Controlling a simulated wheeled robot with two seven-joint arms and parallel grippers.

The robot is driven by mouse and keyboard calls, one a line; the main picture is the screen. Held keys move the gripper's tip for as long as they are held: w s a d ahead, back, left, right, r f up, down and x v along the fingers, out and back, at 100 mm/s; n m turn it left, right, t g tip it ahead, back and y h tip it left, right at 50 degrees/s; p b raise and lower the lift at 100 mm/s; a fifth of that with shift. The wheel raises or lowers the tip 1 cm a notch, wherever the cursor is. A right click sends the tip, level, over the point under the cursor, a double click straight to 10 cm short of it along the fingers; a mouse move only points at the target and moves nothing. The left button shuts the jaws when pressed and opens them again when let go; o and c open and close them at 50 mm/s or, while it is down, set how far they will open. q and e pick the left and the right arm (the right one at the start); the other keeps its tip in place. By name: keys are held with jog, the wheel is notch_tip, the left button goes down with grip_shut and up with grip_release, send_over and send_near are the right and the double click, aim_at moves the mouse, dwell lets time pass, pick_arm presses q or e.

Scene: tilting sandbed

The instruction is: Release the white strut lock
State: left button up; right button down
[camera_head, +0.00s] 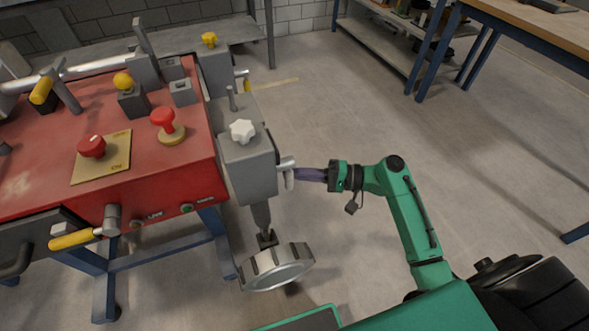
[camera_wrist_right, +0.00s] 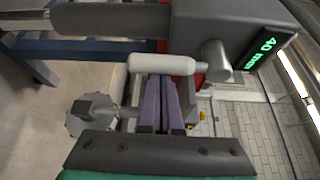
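A grey strut housing (camera_head: 248,168) stands at the right side of the red machine. A white lever handle (camera_head: 288,172) sticks out of its right side. In the right wrist view the white handle (camera_wrist_right: 162,67) lies crosswise on a grey round pivot (camera_wrist_right: 216,61). My right gripper (camera_head: 299,174) has purple fingers pointing left at the handle. In the wrist view its fingers (camera_wrist_right: 162,80) lie side by side, shut, with their tips at the handle; I cannot tell whether they touch it. A white star knob (camera_head: 242,131) sits on the housing's top. My left gripper is out of view.
The red machine top (camera_head: 40,165) carries a red button (camera_head: 91,146), a red knob (camera_head: 163,117) and yellow-handled levers. A metal wheel (camera_head: 277,268) hangs below the housing.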

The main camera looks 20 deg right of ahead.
pick_arm(q)
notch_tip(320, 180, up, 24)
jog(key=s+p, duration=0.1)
jog(key=p, duration=2.3)
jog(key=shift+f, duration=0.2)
pick_arm(e)
jog(key=s+r+m+g+h, duration=0.3)
jog(key=s+m+g, duration=0.2)
jog(key=m, duration=0.4)
jog(key=shift+s+d+r, duration=0.15)
jog(key=shift+s+d, duration=0.05)
jog(key=shift+s, duration=0.65)
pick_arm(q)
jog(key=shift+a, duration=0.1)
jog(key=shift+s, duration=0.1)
